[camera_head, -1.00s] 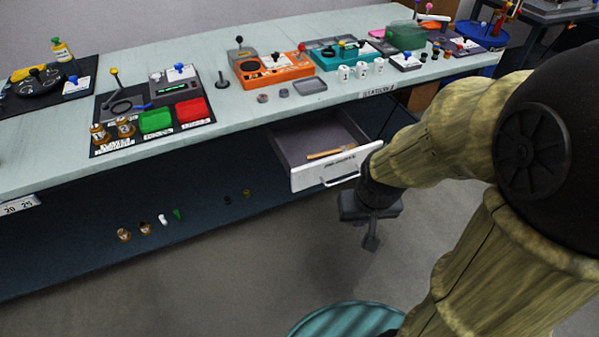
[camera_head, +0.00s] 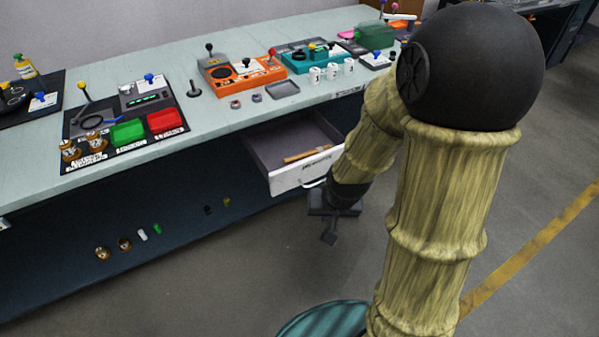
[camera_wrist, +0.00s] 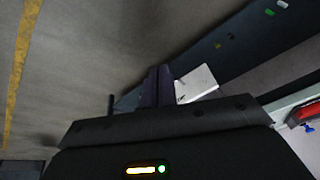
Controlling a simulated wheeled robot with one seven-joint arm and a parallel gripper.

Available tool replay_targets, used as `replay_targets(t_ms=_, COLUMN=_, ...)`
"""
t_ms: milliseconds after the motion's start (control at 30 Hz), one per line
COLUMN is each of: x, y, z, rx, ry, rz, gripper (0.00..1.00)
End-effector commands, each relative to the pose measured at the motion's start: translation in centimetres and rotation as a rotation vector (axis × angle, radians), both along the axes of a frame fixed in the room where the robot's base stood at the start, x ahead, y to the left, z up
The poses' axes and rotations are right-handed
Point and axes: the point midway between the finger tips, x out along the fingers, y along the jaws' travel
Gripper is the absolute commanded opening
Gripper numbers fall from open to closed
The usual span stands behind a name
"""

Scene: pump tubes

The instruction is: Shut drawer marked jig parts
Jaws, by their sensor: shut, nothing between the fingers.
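The drawer (camera_head: 301,175) under the bench stands pulled out, with a white labelled front and a grey inside. Its label is too small to read. A wooden-coloured stick (camera_head: 307,154) lies in it. My gripper (camera_head: 329,238) is just in front of the drawer's right end, pointing down, with the forearm covering part of the front and handle. In the wrist view my shut, empty fingers (camera_wrist: 157,85) show beside the white drawer front (camera_wrist: 196,84). I cannot tell whether they touch it.
The bench top (camera_head: 215,115) carries an orange device (camera_head: 240,75), red and green trays, white cups and a teal device. Several small items (camera_head: 124,243) lie below the bench at left. A teal round object (camera_head: 322,319) is at the bottom. The floor on the right is clear.

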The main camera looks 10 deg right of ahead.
Motion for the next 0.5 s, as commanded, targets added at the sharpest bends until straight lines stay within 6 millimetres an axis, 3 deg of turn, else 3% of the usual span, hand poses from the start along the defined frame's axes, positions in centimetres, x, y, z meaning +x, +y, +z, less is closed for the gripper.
replay_targets(t_ms=33, x=0.8, y=-0.3, z=-1.8, rx=0.041, ry=-0.009, rz=-0.051, gripper=0.0)
replay_targets(t_ms=100, x=2.0, y=-0.2, z=-3.5, rx=0.106, ry=-0.041, rz=-0.12, gripper=0.0)
replay_targets(t_ms=233, x=4.4, y=0.0, z=-6.0, rx=0.26, ry=-0.113, rz=-0.261, gripper=0.0)
replay_targets(t_ms=367, x=6.8, y=0.2, z=-7.3, rx=0.447, ry=-0.198, rz=-0.425, gripper=0.0)
replay_targets(t_ms=500, x=9.5, y=-0.4, z=-7.1, rx=0.674, ry=-0.307, rz=-0.619, gripper=0.0)
